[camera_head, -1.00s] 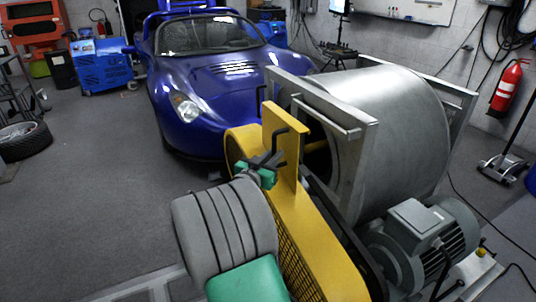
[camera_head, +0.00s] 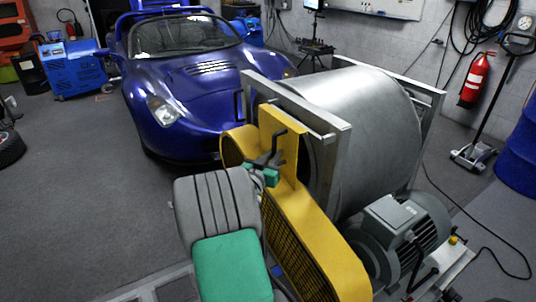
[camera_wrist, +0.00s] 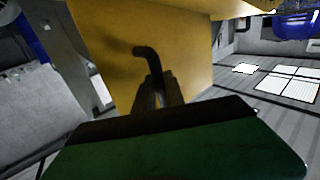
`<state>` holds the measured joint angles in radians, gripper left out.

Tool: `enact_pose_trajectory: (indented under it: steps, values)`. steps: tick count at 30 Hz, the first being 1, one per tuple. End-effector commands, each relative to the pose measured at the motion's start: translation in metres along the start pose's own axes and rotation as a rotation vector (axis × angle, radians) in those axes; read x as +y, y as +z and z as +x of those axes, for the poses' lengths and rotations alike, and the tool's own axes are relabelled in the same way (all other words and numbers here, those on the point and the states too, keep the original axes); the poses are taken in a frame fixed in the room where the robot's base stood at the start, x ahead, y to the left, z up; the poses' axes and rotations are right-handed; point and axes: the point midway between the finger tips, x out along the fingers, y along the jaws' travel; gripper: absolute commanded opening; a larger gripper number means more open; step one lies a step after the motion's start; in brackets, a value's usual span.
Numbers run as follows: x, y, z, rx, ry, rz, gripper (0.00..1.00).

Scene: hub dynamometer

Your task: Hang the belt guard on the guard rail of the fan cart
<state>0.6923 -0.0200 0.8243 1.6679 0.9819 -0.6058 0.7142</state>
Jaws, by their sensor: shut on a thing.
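The belt guard (camera_head: 318,238) is a long yellow cover with a mesh side, a rounded far end and an upright plate. My gripper (camera_head: 267,163) is shut on the black bent handle (camera_head: 279,141) on that plate. The wrist view shows the handle (camera_wrist: 148,60) between my fingers (camera_wrist: 158,95) and the yellow plate (camera_wrist: 115,35) behind. The fan cart's grey drum (camera_head: 372,115) sits in a metal frame. The grey guard rail (camera_head: 300,107) runs along the frame's near top, right beside the plate. I cannot tell whether the guard touches it; the plate hides part of the frame.
A grey motor (camera_head: 408,238) sits on the cart, right of the guard. A blue car (camera_head: 195,85) stands behind and left. A fire extinguisher (camera_head: 477,79) hangs on the wall and a blue barrel (camera_head: 520,150) stands at right. The floor at left (camera_head: 85,190) is clear.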

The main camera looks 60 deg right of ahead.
Motion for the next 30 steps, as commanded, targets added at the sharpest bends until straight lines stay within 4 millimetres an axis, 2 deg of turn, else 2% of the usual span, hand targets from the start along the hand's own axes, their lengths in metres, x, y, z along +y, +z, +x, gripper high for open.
enact_pose_trajectory:
  steps: [1, 20, 23, 30]
  values:
    - [0.003, -0.007, 0.004, 0.007, 0.002, 0.003, 0.0]
    - [0.03, -0.008, 0.045, 0.007, 0.001, 0.003, 0.0]
    - [0.03, 0.004, 0.046, 0.009, 0.0, 0.004, 0.0]
    - [0.03, 0.009, 0.045, 0.009, 0.0, 0.004, 0.0]
